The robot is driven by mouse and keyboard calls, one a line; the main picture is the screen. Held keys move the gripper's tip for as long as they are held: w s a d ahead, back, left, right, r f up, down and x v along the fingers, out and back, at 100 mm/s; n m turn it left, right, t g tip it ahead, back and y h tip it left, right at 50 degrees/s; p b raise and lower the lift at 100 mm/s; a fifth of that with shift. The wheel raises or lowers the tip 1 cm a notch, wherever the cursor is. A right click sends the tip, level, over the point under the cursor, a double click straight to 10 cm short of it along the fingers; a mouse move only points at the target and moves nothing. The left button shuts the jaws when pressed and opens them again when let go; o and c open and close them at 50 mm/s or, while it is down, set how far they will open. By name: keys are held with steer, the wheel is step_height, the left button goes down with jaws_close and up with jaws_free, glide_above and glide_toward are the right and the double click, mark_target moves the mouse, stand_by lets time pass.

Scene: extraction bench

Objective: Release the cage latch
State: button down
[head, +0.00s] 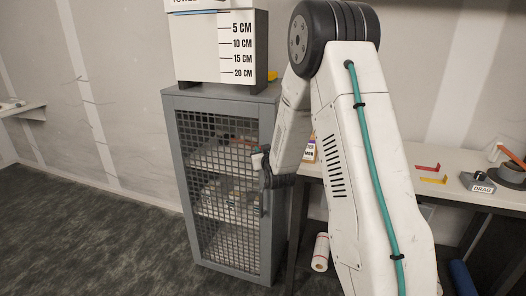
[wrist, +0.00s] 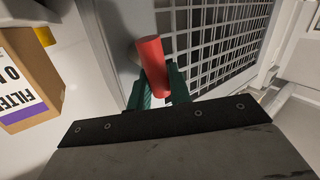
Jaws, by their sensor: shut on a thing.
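The grey cage cabinet (head: 178,150) stands left of my arm, its mesh door (head: 225,245) flush with the frame as far as I can see. My gripper (head: 266,172) is at the door's right edge, partly hidden by my own arm. In the wrist view, a red cylindrical handle (wrist: 151,58) stands between the green fingers of my gripper (wrist: 162,88), which are shut on it. It appears to be the latch handle, beside the door mesh (wrist: 232,35). The latch's base is hidden behind the fingers.
A box with a ruler scale (head: 208,50) sits on top of the cabinet. A cardboard filter box (wrist: 28,75) is close to my gripper's left in the wrist view. A workbench (head: 450,168) with red and yellow pieces stands at right. A paper roll (head: 320,252) is below it.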

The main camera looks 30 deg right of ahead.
steer(key=shift+w+a+n+g, duration=0.2)
steer(key=shift+n+g, duration=0.25)
steer(key=shift+n, duration=0.15)
steer(key=shift+w+a+n+g, duration=0.1)
steer(key=shift+w+n+g, duration=0.1)
steer(key=shift+n+g, duration=0.35)
steer(key=shift+w+a+f+n+g+h, duration=0.2)
steer(key=shift+f+n+g+h, duration=0.3)
steer(key=shift+n+g, duration=0.7)
steer(key=shift+w+a+f+n+g+h, duration=0.15)
steer(key=shift+f+n+g+h, duration=0.3)
steer(key=shift+n+g, duration=0.8)
steer(key=shift+w+a+f+n+g+h, duration=0.1)
steer(key=shift+w+f+n+g+h, duration=0.2)
steer(key=shift+n+g+h, duration=0.65)
steer(key=shift+f+n+y, duration=0.1)
steer(key=shift+n+y, duration=0.2)
steer(key=shift+n, duration=0.15)
steer(key=c, duration=1.6)
jaws_free()
steer(key=shift+s+a, duration=0.1)
